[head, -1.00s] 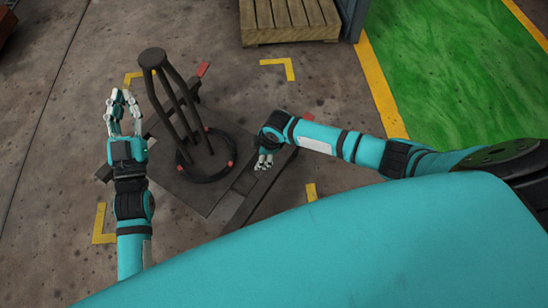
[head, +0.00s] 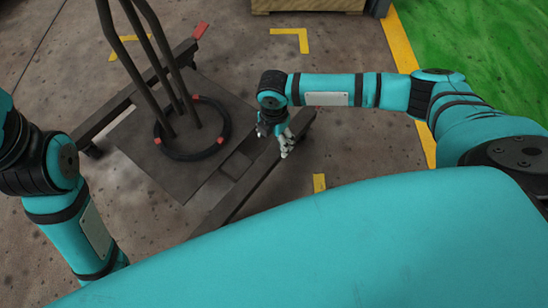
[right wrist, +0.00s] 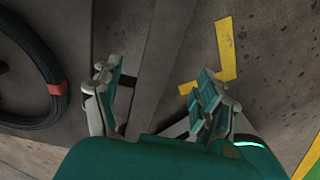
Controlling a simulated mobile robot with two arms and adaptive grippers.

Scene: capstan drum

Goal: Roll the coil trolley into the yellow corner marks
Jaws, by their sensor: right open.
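The coil trolley (head: 165,175) is a dark flat platform with a black ring (head: 215,148) with red patches and tall dark posts. It sits askew among the yellow corner marks: far right (head: 304,40), far left (head: 120,47) partly behind a post, and near right (head: 319,183). My right gripper (head: 285,142) is open at the trolley's right-hand dark bar (head: 257,172). In the right wrist view its fingers (right wrist: 155,80) are apart, with the bar running between them; contact cannot be told. My left gripper is out of view; only its arm shows.
A wooden pallet (head: 308,5) stands at the back. A yellow floor line (head: 408,62) borders a green area (head: 485,50) at right. Concrete floor is open between the trolley and that line.

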